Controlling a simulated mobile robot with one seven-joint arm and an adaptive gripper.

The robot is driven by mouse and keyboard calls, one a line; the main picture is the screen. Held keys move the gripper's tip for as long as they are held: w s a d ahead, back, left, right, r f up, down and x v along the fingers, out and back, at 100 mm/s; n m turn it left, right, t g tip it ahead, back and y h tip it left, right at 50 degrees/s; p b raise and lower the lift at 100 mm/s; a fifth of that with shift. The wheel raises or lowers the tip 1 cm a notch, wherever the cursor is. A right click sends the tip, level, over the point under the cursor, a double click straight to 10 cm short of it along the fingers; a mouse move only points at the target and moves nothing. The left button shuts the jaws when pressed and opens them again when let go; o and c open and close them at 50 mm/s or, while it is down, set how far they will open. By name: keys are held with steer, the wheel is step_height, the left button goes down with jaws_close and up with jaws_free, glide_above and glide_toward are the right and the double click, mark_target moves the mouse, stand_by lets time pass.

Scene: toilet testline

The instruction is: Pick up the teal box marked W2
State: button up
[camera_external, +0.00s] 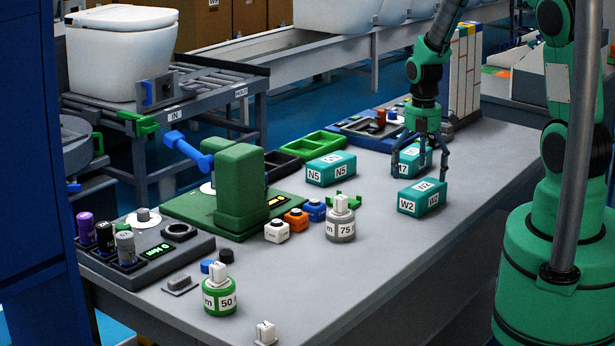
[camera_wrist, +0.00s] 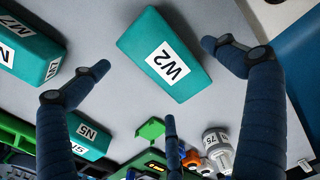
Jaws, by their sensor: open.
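The teal box marked W2 (camera_external: 421,199) lies on the grey table near its right edge. In the wrist view the W2 box (camera_wrist: 165,53) is at the upper middle, its white label facing the camera. My gripper (camera_external: 421,170) points down just above and behind the W2 box, with its fingers spread and empty. In the wrist view the open fingers (camera_wrist: 160,70) stand to either side of the box and below it, apart from it. A teal box marked 17 or M7 (camera_external: 409,162) stands behind the fingers and is partly hidden.
A teal N5 box (camera_external: 331,169) lies left of my gripper. A white and grey 75 weight (camera_external: 341,222) and a green 50 weight (camera_external: 219,293) stand nearer the front. A green fixture (camera_external: 240,190) is on the left. The table around the W2 box's front is clear.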

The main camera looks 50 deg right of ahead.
mark_target(415, 184)
steer(key=shift+f, duration=0.1)
steer(key=shift+a+f+b, duration=0.15)
steer(key=shift+f+b, duration=0.5)
steer(key=shift+f, duration=1.85)
steer(key=c, duration=1.5)
steer(key=shift+r, duration=0.15)
steer(key=shift+r, duration=0.6)
step_height(415, 184, up, 2)
steer(key=shift+w+r+p, duration=0.1)
steer(key=shift+p, duration=0.4)
steer(key=s+a, duration=0.2)
steer(key=s, duration=0.3)
steer(key=s+a+r+p, duration=0.1)
steer(key=s+a, duration=0.1)
steer(key=s, duration=0.2)
steer(key=s+a, duration=0.2)
steer(key=s, duration=0.3)
steer(key=shift+s+a+r+p, duration=0.2)
steer(key=shift+s+a+p, duration=0.1)
steer(key=shift+a+p, duration=0.1)
